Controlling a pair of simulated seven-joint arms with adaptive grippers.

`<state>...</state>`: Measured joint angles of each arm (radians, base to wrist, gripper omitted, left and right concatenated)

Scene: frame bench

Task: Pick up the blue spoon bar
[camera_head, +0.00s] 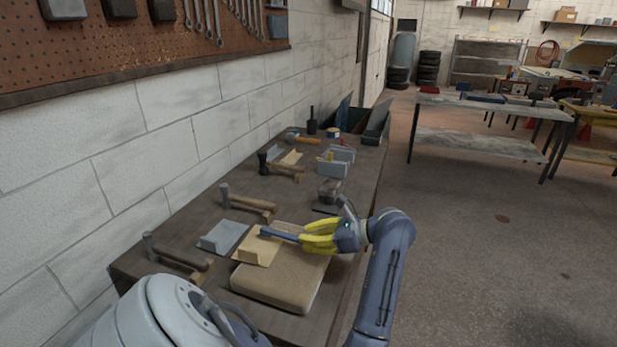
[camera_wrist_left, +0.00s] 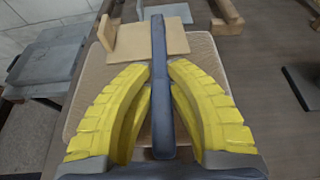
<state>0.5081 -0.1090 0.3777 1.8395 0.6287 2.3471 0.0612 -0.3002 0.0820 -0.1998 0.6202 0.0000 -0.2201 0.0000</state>
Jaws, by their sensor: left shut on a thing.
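The blue spoon bar (camera_head: 279,234) is a long, narrow, dark blue bar. My left gripper (camera_head: 307,239), with yellow fingers, is shut on it, one finger on each side. In the left wrist view the bar (camera_wrist_left: 158,40) runs lengthwise between the fingertips (camera_wrist_left: 158,72), its far end reaching over a light wooden bracket (camera_wrist_left: 176,42). I cannot tell whether the bar touches the bracket. My right gripper is not in view.
The workbench (camera_head: 215,280) runs along a white block wall. A grey bracket (camera_head: 222,237) stands left of the wooden one. Hammers (camera_head: 248,203) and a grey box (camera_head: 335,165) stand farther back. Open floor (camera_head: 490,260) lies to the right.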

